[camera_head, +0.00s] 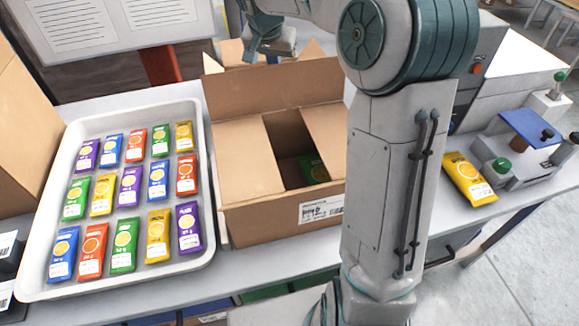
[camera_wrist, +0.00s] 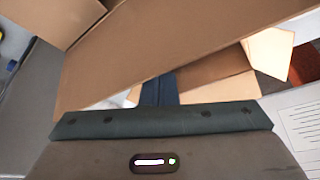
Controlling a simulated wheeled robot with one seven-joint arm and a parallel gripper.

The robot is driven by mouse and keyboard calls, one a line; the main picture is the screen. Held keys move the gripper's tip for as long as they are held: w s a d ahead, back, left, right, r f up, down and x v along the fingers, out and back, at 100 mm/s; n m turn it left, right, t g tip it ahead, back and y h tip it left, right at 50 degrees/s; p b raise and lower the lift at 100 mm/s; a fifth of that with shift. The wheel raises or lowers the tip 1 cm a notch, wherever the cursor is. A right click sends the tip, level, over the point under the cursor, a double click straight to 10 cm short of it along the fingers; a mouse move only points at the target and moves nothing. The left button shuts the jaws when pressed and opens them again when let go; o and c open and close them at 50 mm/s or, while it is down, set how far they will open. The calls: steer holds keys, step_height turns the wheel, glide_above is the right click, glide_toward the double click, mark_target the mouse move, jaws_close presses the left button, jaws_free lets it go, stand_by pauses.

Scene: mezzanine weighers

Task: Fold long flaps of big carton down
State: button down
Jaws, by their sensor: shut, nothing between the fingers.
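The big brown carton (camera_head: 268,208) stands open in the middle of the table. Its left short flap (camera_head: 243,155) and right short flap (camera_head: 325,135) lie folded inward, with a gap between them. Through the gap a green packet (camera_head: 315,168) shows inside. The far long flap (camera_head: 275,88) stands up, leaning away from the opening. The near long flap cannot be made out clearly. My gripper (camera_head: 258,50) is shut and empty, just behind the far flap's top edge; contact cannot be told. In the wrist view its fingers (camera_wrist: 158,90) are beside a large cardboard panel (camera_wrist: 160,45).
A white tray (camera_head: 208,240) with several coloured packets stands left of the carton. Another brown carton (camera_head: 230,50) is partly hidden behind the far flap. A yellow packet (camera_head: 468,180) lies at right near a machine (camera_head: 520,150). My arm hides the carton's right side.

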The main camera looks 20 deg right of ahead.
steer(key=s, duration=0.1)
steer(key=s+b, duration=0.1)
steer(key=s, duration=0.1)
steer(key=s+b, duration=0.1)
steer(key=s, duration=0.1)
steer(key=shift+s+r, duration=0.2)
steer(key=shift+r, duration=0.2)
steer(key=s+b, duration=0.1)
steer(key=s+f+b, duration=0.1)
steer(key=s, duration=0.1)
steer(key=s+b, duration=0.1)
steer(key=shift+s+f, duration=0.2)
steer(key=shift+f, duration=0.1)
stand_by(0.3)
